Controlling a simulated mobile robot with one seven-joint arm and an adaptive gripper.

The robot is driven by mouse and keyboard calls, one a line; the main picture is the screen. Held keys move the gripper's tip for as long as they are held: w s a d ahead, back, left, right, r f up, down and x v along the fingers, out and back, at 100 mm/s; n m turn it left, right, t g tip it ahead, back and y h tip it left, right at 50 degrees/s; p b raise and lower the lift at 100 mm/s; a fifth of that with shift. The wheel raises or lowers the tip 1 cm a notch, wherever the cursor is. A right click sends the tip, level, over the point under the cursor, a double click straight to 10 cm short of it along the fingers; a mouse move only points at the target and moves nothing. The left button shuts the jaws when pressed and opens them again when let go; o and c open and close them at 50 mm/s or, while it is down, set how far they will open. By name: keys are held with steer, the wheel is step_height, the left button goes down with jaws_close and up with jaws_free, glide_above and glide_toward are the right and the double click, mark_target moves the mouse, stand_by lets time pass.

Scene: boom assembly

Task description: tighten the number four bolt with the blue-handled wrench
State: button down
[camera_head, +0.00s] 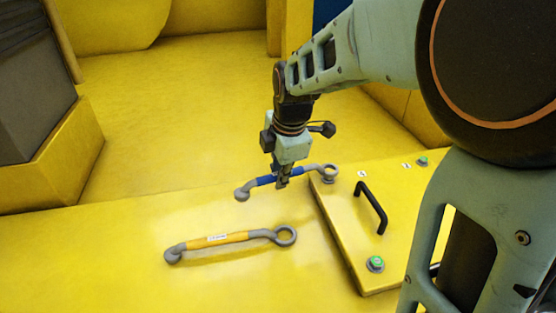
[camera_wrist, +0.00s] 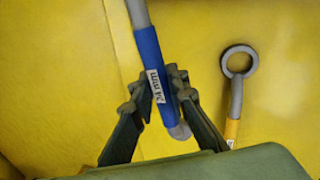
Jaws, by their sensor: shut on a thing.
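My gripper (camera_head: 282,182) is shut on the blue-handled wrench (camera_head: 266,180), gripping its blue grip near the middle. In the wrist view the wrench (camera_wrist: 149,50) runs between the fingers of my gripper (camera_wrist: 155,88), with a white size label on the blue. Its ring end reaches right to the corner of a raised yellow panel (camera_head: 345,225), by a small white number label (camera_head: 362,174). The number is too small to read surely. I cannot tell whether the ring sits around a bolt there or only above it.
A yellow-handled wrench (camera_head: 230,238) lies on the yellow surface in front; its ring end shows in the wrist view (camera_wrist: 238,62). The panel bears a black handle (camera_head: 371,207), a green-topped bolt (camera_head: 375,263) in front and another (camera_head: 422,161) at the back. A grey block (camera_head: 35,110) stands left.

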steer(key=shift+f, duration=0.2)
stand_by(0.4)
steer(key=shift+f+b, duration=0.85)
steer(key=shift+w+r, duration=0.1)
steer(key=shift+w, duration=0.1)
steer(key=shift+w+a+m, duration=0.1)
steer(key=shift+w+m, duration=0.15)
steer(key=shift+m, duration=0.05)
stand_by(0.5)
steer(key=shift+w+a+m, duration=0.15)
steer(key=shift+w+m, duration=0.25)
steer(key=shift+w, duration=0.05)
steer(key=shift+w+m+h, duration=0.3)
steer(key=shift+w, duration=0.1)
steer(key=shift+w+a, duration=0.1)
stand_by(0.4)
